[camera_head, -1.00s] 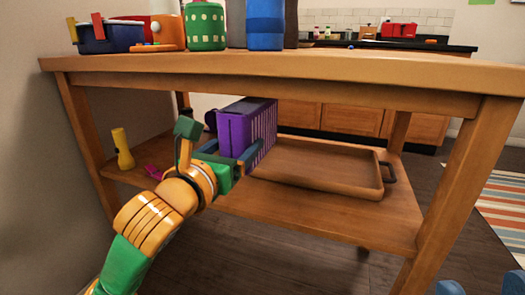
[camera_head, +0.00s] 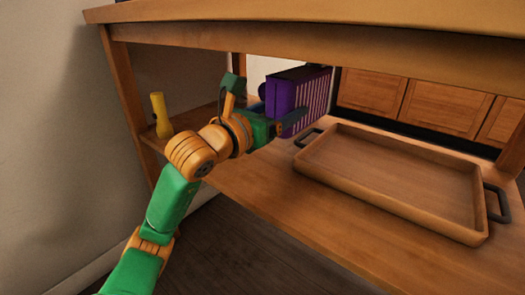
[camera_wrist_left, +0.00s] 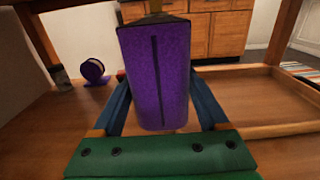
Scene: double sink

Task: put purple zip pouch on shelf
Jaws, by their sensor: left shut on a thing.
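The purple zip pouch (camera_head: 302,92) is a boxy purple case with pale stripes on one side. My left gripper (camera_head: 285,122) is shut on it, and in the left wrist view the pouch (camera_wrist_left: 155,72) stands upright between the two blue fingers (camera_wrist_left: 160,105). The pouch is over the lower wooden shelf (camera_head: 255,170), under the table top. I cannot tell whether its bottom touches the shelf. My right gripper is not in view.
A wooden tray (camera_head: 395,205) with dark handles lies on the shelf to the right of the pouch. A yellow flashlight-like object (camera_head: 161,115) stands at the shelf's left end. A purple spool-like object (camera_wrist_left: 94,71) shows behind in the wrist view. The table top (camera_head: 330,25) hangs above.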

